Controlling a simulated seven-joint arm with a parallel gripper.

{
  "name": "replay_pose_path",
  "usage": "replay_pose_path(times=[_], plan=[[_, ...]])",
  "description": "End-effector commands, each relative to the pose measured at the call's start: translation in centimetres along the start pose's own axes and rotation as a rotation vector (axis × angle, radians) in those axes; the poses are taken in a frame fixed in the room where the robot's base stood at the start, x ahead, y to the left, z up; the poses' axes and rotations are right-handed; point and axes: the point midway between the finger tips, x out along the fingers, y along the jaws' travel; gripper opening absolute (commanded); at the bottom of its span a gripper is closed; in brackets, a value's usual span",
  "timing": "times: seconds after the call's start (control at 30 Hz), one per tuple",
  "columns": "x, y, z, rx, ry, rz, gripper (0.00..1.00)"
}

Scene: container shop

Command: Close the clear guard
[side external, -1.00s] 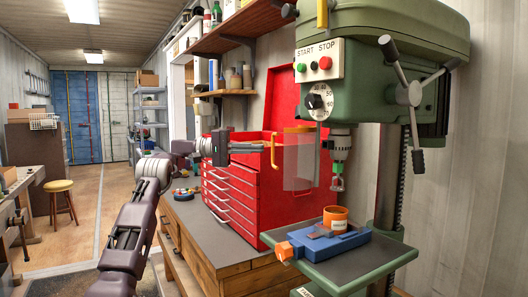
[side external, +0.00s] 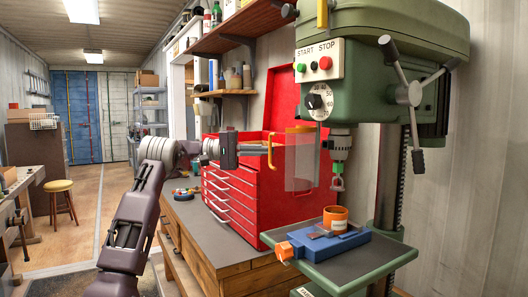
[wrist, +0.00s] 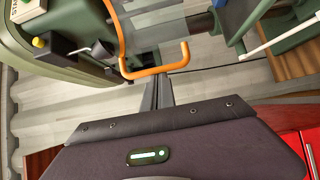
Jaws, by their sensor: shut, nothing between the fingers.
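The clear guard (side external: 303,167) hangs beside the drill chuck (side external: 339,147) of the green drill press, on its left in the side view. Its orange handle (side external: 271,152) sticks out to the left and also shows in the wrist view (wrist: 181,54). My gripper (side external: 265,149) is shut and empty, with its fingertips at or very near the handle. In the wrist view, my shut fingers (wrist: 157,82) end just below the handle's lower bar. I cannot tell whether they touch it.
A red tool chest (side external: 240,190) stands behind the guard on the workbench (side external: 222,240). Below the chuck, the press table (side external: 355,262) carries a blue vise (side external: 325,243) and an orange ring-shaped piece (side external: 336,218). The press feed handles (side external: 408,93) stick out at upper right.

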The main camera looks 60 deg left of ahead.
Motion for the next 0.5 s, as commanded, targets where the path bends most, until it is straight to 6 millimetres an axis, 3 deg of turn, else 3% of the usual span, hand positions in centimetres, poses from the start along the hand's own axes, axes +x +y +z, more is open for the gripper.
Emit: replay_pose_path(times=[0.5], plan=[[-1.8,0.1,3.0,-0.001,0.318,-0.002,0.0]])
